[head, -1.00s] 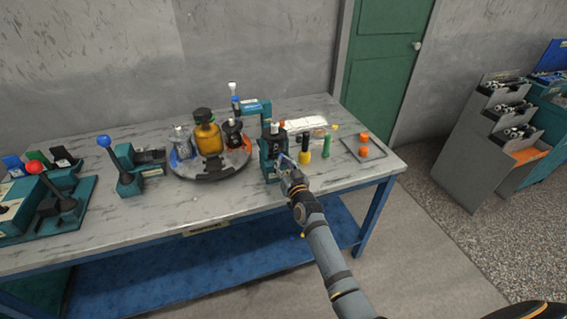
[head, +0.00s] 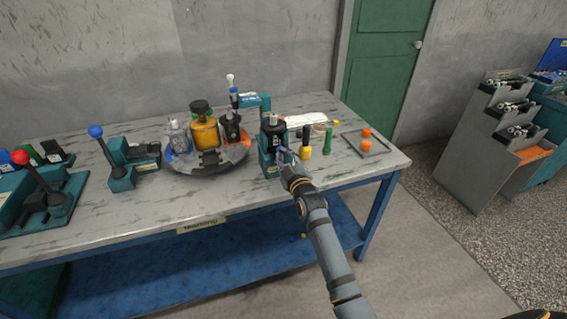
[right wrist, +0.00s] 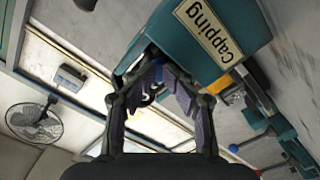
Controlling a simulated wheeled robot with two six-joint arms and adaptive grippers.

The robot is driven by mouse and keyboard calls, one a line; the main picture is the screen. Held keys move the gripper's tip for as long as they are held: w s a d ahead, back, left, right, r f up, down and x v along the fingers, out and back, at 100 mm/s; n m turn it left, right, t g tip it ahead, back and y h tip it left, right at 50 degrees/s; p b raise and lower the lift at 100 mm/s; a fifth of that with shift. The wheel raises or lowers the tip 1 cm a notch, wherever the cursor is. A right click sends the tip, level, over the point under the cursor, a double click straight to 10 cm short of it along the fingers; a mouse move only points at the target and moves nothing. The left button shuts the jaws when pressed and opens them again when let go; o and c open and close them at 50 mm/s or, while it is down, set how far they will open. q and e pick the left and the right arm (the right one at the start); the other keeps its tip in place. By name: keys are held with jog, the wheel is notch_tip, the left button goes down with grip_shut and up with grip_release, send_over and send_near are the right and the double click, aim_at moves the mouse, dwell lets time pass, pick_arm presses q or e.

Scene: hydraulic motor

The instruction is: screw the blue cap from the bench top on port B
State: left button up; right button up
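The black motor (head: 273,132) stands upright in a teal stand (head: 265,160) near the front edge of the bench. My right gripper (head: 283,156) is at the near right side of this motor and stand. In the right wrist view its two fingers (right wrist: 160,72) close in from both sides on a small blue piece, the blue cap (right wrist: 158,73), close against the teal stand labelled "Capping" (right wrist: 202,28). The port itself and the cap's seating are hidden by the fingers and stand. My left gripper is not in view.
A round turntable (head: 207,165) with several bottles stands left of the stand. A yellow-and-black piece (head: 305,145) and a green one (head: 328,140) stand just right. Lever fixtures (head: 120,170) occupy the left; the front right bench top is clear.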

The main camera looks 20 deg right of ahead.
jog(key=shift+r+p, duration=0.2)
jog(key=shift+p, duration=0.1)
jog(key=shift+a, duration=0.1)
jog(key=c, duration=0.5)
jog(key=shift+s+r, duration=0.15)
jog(key=shift+r, duration=0.05)
grip_shut()
jog(key=shift+r+m+p, duration=0.15)
jog(key=shift+m+p, duration=0.4)
jog(key=shift+m, duration=0.05)
jog(key=shift+m+p, duration=1.2)
jog(key=shift+m, duration=1.1)
